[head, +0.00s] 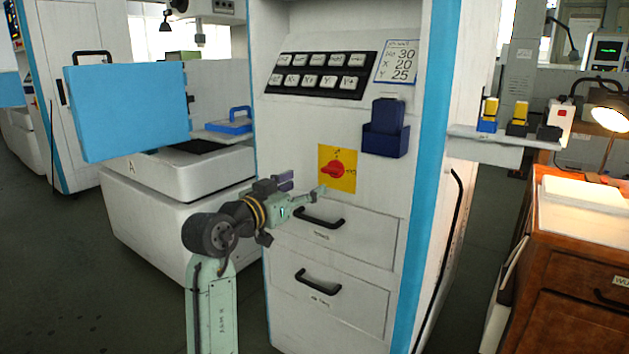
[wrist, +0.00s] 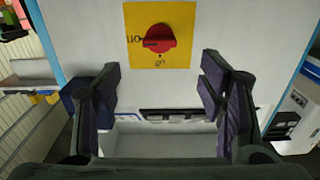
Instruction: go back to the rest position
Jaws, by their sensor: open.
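My gripper (head: 303,186) is open and empty in front of the machine's white cabinet. In the head view it is left of the red rotary switch (head: 335,170) on its yellow plate (head: 349,184). In the wrist view my gripper (wrist: 165,95) shows two dark ridged fingers set wide apart, with nothing between them. The red switch (wrist: 160,38) lies beyond the fingertips there, near the top of the picture. I cannot tell the exact gap to the panel, and no contact shows.
Two drawers with black handles (head: 319,218) are below the switch. A dark blue holder (head: 385,142) is fixed on the panel at right. A blue door (head: 128,110) stands open at left. A shelf (head: 490,146) and a wooden cabinet (head: 575,250) stand at right. Grey floor is free at left.

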